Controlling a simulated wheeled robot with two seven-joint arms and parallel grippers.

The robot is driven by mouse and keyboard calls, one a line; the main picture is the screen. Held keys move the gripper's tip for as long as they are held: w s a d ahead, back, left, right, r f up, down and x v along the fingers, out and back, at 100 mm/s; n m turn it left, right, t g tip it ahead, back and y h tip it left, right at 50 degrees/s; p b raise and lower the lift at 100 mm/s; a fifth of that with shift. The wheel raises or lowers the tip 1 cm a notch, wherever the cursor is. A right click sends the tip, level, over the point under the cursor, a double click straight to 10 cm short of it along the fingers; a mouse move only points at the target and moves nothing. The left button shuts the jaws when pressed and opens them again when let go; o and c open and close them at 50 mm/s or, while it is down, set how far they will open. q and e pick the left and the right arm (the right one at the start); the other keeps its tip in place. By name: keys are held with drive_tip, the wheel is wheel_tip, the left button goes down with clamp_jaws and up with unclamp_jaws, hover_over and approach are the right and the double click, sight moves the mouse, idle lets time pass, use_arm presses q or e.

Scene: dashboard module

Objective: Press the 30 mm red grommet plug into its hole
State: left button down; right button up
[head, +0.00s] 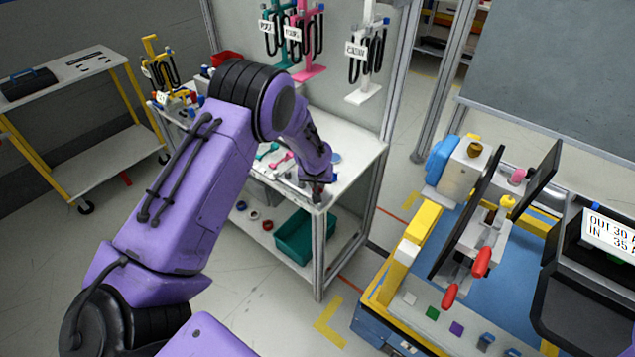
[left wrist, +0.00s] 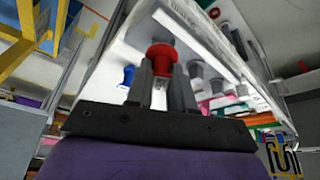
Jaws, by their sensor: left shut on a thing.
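In the left wrist view a red plug (left wrist: 162,54) with a flanged top stands between the fingers of my left gripper (left wrist: 161,88). The gripper is shut on it. In the head view my left arm reaches across to the white-topped bench, and the left gripper (head: 317,192) is at the bench's front right corner. The plug cannot be made out there. The hole for the plug cannot be identified in either view. My right gripper is not in view.
The white bench (head: 352,150) carries small coloured parts, with a teal bin (head: 294,238) on its lower shelf. At right stands a yellow-edged fixture (head: 417,232) with dark upright panels and red-handled clamps (head: 482,262). Open floor lies between them.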

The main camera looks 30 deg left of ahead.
use_arm(q)
drive_tip(key=shift+f+b, duration=0.6)
drive_tip(key=shift+f, duration=0.35)
drive_tip(key=shift+r, duration=0.1)
drive_tip(key=shift+r+p, duration=0.6)
drive_tip(key=shift+p, duration=0.05)
drive_tip(key=shift+p, duration=0.35)
idle(1.2)
drive_tip(key=shift+f+b, duration=0.5)
drive_tip(key=shift+f, duration=0.2)
drive_tip(key=c, duration=0.9)
unclamp_jaws()
